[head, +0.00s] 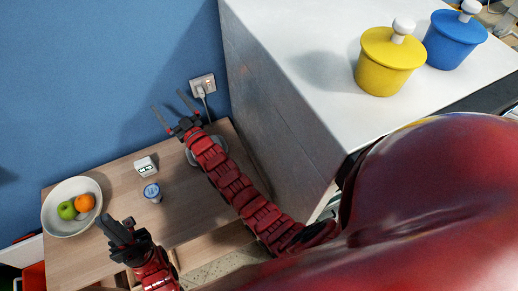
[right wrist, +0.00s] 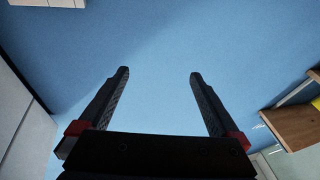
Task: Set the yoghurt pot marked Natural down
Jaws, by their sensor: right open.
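A small white and blue pot (head: 152,192) stands upright on the wooden table (head: 190,215); its marking is too small to read, so I cannot tell if it says Natural. My left gripper (head: 114,225) is to the left of and nearer than the pot, apart from it; its fingers look close together, and I cannot tell whether they are shut. My right gripper (head: 173,106) is beyond the table's back edge, by the blue wall. In the right wrist view it is open (right wrist: 159,75) with nothing between its fingers.
A small white box (head: 146,166) stands behind the pot. A grey round dish (head: 220,146) is partly hidden by my right arm. A white-topped cabinet (head: 300,80) with yellow and blue lidded pots rises on the right.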

